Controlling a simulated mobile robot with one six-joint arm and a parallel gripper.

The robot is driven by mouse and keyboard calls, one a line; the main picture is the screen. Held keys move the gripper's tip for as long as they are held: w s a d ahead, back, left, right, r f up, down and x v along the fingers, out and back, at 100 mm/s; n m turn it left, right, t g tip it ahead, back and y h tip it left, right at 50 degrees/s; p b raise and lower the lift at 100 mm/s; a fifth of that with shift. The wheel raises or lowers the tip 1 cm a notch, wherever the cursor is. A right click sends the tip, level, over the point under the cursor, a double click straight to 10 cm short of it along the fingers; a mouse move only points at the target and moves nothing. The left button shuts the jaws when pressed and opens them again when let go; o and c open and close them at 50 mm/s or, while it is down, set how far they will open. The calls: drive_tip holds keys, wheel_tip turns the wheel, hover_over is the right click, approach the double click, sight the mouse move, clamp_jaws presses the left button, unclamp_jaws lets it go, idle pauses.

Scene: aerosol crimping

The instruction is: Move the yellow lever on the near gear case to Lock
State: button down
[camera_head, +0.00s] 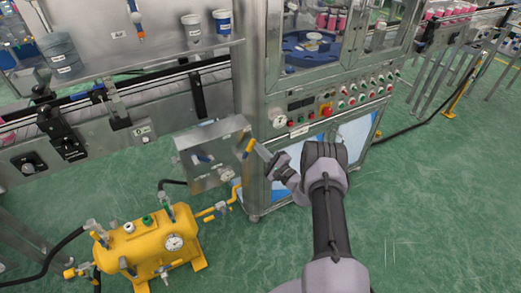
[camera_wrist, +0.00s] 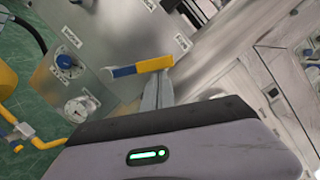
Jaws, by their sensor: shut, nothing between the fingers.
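The gear case (camera_head: 190,147) is a metal box left of my gripper in the head view; its panel (camera_wrist: 105,35) fills the upper left of the wrist view. The yellow lever (camera_head: 249,146) is on its right side. In the wrist view the lever (camera_wrist: 155,64) lies nearly level, tilted slightly up to the right, with a blue part at its left. My gripper (camera_head: 261,151) is shut and empty, its fingertips (camera_wrist: 158,76) right at the lever. I cannot tell whether they touch it. Small labels sit near the lever, too small to read.
A blue knob (camera_wrist: 69,62) and a round gauge (camera_wrist: 80,108) are on the panel's left. A yellow tank (camera_head: 145,248) with a gauge stands at lower left. A steel cabinet with buttons (camera_head: 345,100) stands behind my arm. The green floor is open at right.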

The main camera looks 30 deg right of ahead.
drive_tip(key=shift+r, duration=0.1)
drive_tip(key=shift+a+r+n+g+y+p, duration=0.2)
drive_tip(key=shift+a+r+n+p, duration=0.2)
drive_tip(key=shift+n, duration=0.35)
drive_tip(key=shift+a+r+n+g+y+p, duration=0.1)
drive_tip(key=shift+a+r+n+g+p, duration=0.1)
drive_tip(key=shift+a+r+n+p, duration=0.4)
drive_tip(key=n, duration=0.1)
drive_tip(key=a+n, duration=0.1)
drive_tip(key=n, duration=0.1)
drive_tip(key=shift+a+r+g, duration=0.2)
drive_tip(key=shift+g, duration=0.1)
drive_tip(key=a+n, duration=0.2)
drive_tip(key=shift+r+n+g+p, duration=0.2)
drive_tip(key=shift+n+g+p, duration=0.1)
drive_tip(key=shift+n+p, duration=0.05)
drive_tip(key=shift+s+a+n+g+h, duration=0.1)
drive_tip(key=shift+a+n+g+h, duration=0.25)
drive_tip(key=shift+a+n, duration=0.7)
drive_tip(key=shift+a+f+b, duration=0.1)
drive_tip(key=shift+a+b, duration=0.2)
drive_tip(key=shift+b, duration=0.1)
